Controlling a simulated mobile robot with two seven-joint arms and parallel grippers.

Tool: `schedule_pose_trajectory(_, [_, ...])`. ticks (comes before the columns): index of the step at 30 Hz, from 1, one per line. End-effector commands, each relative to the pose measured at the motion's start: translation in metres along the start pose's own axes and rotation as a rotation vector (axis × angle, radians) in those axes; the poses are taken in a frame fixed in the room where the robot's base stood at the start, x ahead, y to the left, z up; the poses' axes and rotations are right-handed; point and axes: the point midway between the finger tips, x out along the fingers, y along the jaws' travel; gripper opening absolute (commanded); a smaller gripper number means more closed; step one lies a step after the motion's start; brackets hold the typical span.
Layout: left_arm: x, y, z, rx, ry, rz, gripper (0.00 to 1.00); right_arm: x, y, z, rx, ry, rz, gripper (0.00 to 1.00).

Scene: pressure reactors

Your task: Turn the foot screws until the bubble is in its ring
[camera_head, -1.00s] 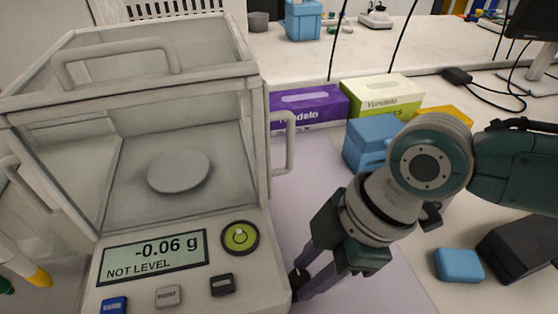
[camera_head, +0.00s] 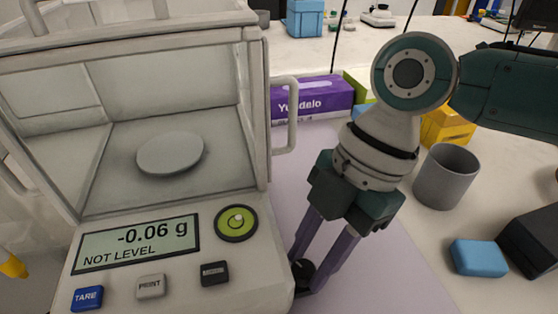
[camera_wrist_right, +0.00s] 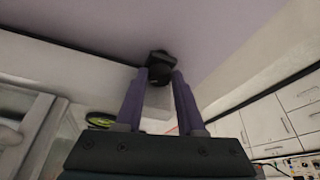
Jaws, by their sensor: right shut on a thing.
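The balance (camera_head: 255,285) stands at the left with its glass draft shield and round pan (camera_head: 170,153). Its display (camera_head: 135,243) reads -0.06 g and NOT LEVEL. The green bubble level (camera_head: 236,223) shows a pale bubble near the upper middle of the dial; whether it is inside the ring is too small to tell. My right gripper (camera_head: 318,270) points down beside the balance's front right corner, its purple fingers shut on the black foot screw (camera_head: 302,271). The right wrist view shows the dark foot screw (camera_wrist_right: 160,74) between the fingertips. My left gripper is not in view.
To the right are a grey cup (camera_head: 446,177), a blue block (camera_head: 479,258), a yellow box (camera_head: 447,127) and a black object (camera_head: 532,240). The lilac mat (camera_head: 400,265) is clear right of my gripper.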

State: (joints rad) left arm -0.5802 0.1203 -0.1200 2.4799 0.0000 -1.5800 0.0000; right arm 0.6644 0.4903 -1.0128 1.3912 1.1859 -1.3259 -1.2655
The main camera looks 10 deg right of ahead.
Motion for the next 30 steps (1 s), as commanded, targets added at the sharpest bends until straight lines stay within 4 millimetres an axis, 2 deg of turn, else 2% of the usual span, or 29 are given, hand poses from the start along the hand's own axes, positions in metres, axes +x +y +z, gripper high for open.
schedule_pose_trajectory(14, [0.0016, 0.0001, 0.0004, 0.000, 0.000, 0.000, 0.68, -0.0004, 0.0004, -0.0004, -0.018, 0.000, -0.007, 0.00])
schedule_pose_trajectory(15, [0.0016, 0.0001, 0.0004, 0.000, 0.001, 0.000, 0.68, -0.0004, 0.0004, -0.0004, -0.018, 0.000, -0.007, 0.40])
schedule_pose_trajectory(23, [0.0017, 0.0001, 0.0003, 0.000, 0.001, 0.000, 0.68, -0.0002, 0.0003, -0.0002, -0.017, 0.000, -0.007, 0.68])
schedule_pose_trajectory(30, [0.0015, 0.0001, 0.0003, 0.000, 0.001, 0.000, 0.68, -0.0016, 0.0004, 0.0000, -0.017, 0.000, -0.007, 0.68])
